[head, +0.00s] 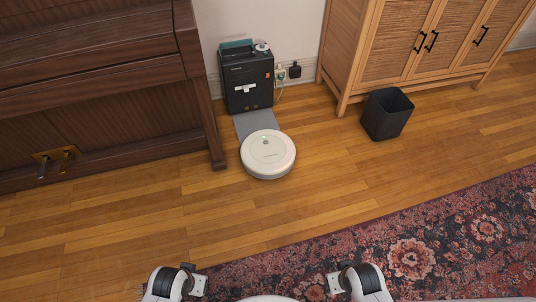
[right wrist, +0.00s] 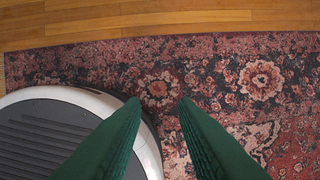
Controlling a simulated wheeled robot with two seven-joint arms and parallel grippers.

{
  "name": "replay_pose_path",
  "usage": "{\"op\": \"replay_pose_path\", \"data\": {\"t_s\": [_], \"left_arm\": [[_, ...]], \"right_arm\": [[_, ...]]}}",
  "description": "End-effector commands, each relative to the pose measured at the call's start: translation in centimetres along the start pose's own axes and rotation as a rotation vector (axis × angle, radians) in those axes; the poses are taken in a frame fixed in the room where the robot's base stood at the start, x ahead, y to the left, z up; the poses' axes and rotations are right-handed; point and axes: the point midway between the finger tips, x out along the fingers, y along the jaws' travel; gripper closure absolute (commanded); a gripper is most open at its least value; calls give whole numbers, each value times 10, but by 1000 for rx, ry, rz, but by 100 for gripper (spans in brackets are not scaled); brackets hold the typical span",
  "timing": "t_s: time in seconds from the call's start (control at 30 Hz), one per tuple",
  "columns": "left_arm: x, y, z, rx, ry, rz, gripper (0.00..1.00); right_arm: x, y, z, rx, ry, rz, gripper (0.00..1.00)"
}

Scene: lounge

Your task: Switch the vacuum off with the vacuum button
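The robot vacuum (head: 268,154) is a round, cream-white disc on the wood floor, at the front end of a grey ramp plate. A small round mark (head: 266,141) shows near the back of its top; it is too small to tell whether this is the vacuum button. A black dock (head: 247,80) stands behind it against the wall. My left gripper (head: 196,284) and right gripper (head: 334,284) are low at the bottom edge, far in front of the vacuum. In the right wrist view, the right gripper's green fingers (right wrist: 160,105) are apart with nothing between them.
A dark piano (head: 100,90) stands left of the dock. A wooden cabinet (head: 415,45) and a black bin (head: 387,113) are on the right. A patterned red rug (head: 430,245) covers the right foreground. The wood floor before the vacuum is clear.

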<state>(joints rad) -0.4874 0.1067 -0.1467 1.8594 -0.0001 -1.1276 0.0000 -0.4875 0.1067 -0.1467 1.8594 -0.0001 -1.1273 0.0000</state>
Motion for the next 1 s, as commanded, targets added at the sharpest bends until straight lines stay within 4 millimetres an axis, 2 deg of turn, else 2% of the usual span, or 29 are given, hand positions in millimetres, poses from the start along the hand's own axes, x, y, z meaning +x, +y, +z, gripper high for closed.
{"op": "replay_pose_path", "data": {"t_s": [0.03, 0.13, 0.17, 1.0], "left_arm": [[0, 0, 0, 0, -1, 0, 64], [0, 0, 0, 0, -1, 0, 64], [0, 0, 0, 0, -1, 0, 64], [0, 0, 1, 0, -2, 0, 64]], "right_arm": [[0, 0, 0, 0, -1, 0, 82], [0, 0, 0, 0, -1, 0, 98], [0, 0, 0, 0, -1, 0, 100], [0, 0, 0, 0, -1, 1, 100]]}}
